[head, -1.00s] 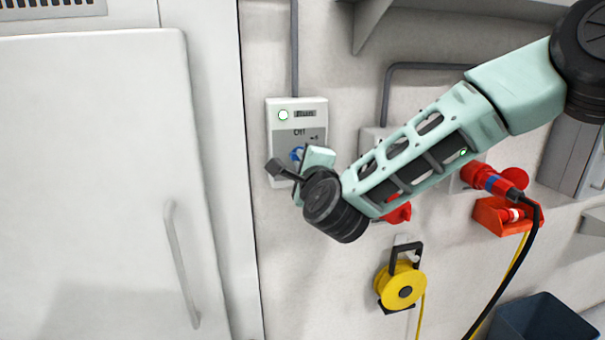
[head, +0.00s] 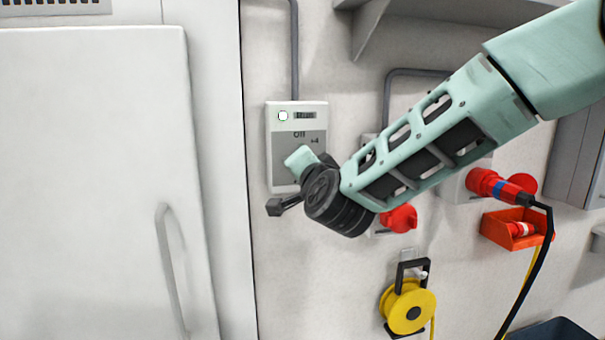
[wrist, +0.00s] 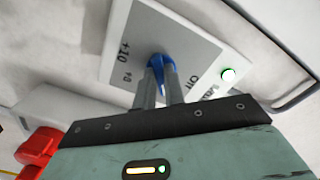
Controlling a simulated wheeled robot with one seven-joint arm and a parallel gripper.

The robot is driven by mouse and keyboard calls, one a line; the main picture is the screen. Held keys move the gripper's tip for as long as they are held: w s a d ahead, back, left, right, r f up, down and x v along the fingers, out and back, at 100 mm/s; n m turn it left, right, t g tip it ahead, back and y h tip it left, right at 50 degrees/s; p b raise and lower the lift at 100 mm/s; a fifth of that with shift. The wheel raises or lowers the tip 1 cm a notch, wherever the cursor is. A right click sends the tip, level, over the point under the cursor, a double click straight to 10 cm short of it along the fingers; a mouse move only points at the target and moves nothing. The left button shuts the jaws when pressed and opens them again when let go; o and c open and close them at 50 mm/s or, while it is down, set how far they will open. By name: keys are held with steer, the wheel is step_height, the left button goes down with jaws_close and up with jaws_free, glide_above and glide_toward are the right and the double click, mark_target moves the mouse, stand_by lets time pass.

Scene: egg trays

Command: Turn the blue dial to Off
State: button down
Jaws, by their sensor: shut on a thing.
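The blue dial (wrist: 160,61) sits on the grey face of a white control box (wrist: 118,28), between my fingertips in the wrist view. My gripper (wrist: 161,75) is shut on it, one finger on each side. The "Off" mark is to the right of the fingers there, and "+10" is to the left. I cannot tell which mark the dial points at. In the head view the box (head: 296,105) is on the wall, and my wrist and gripper hide the dial. A lit round lamp (wrist: 228,75) with a green rim is on the box.
A white cabinet door (head: 90,150) with a long handle stands left of the box. Red plugs (head: 500,187), a red bin (head: 515,232) and a yellow cable reel (head: 408,308) are on the wall to the right. A grey shelf (head: 440,12) is above.

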steer(key=n, duration=0.5)
steer(key=n+b, duration=0.1)
steer(key=n, duration=0.4)
steer(key=shift+d+f, duration=0.1)
steer(key=shift+f, duration=0.1)
stand_by(0.5)
steer(key=c, duration=1.5)
jaws_free()
steer(key=b+v, duration=0.4)
steer(key=v, duration=1.3)
steer(key=shift+s+d+r, duration=0.1)
steer(key=shift+s+r, duration=0.05)
steer(key=shift+s, duration=0.05)
